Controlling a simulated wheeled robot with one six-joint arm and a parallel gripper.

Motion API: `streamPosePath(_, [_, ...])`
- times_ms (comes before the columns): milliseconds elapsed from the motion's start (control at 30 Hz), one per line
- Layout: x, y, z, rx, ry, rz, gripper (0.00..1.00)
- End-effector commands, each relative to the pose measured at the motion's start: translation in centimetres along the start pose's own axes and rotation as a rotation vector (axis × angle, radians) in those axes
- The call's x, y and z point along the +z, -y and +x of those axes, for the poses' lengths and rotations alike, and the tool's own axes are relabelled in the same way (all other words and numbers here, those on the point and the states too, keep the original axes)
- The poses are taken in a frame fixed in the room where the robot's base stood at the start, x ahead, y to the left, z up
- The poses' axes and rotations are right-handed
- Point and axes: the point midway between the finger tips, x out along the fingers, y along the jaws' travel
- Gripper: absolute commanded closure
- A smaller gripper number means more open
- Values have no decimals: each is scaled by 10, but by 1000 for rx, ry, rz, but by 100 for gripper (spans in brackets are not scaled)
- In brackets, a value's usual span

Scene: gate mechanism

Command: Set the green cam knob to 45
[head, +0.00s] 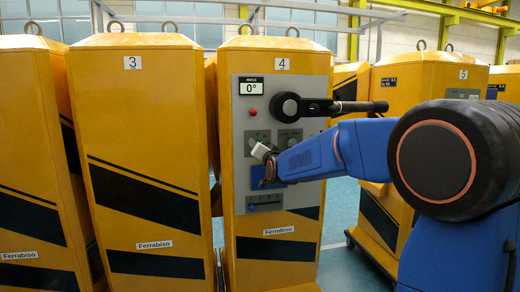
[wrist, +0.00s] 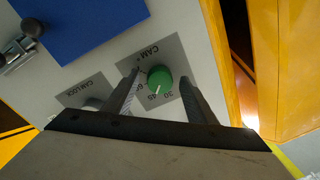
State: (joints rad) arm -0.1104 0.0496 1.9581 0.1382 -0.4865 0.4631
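The green cam knob (wrist: 159,80) shows in the wrist view on a grey plate marked CAM, with scale numbers including 30 and 45 beside it. A short white mark is on the knob's face. My gripper (wrist: 161,88) is open, with one finger on each side of the knob; I cannot tell whether either finger touches it. In the head view my gripper (head: 261,165) is at the panel (head: 306,66) of cabinet 4 and hides the knob. The angle display (head: 251,88) at the panel's top left reads 0°.
A CAM LOCK plate (wrist: 83,89) lies left of the knob in the wrist view. A dark lever (head: 340,106) juts right from the panel above my arm. A red button (head: 252,112) sits under the display. Yellow cabinet 3 (head: 140,120) stands close on the left.

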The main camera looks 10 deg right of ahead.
Motion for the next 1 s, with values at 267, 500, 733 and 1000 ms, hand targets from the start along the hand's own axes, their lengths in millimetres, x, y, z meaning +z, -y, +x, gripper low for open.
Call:
streamPosePath(267, [0, 0, -4, 0, 0, 0, 49])
streamPosePath(500, [-1, 0, -35, -1, -1, 0, 49])
streamPosePath(733, [-1, 0, -76, -1, -1, 0, 49])
streamPosePath(1000, [-1, 1, -122, -1, -1, 0, 49])
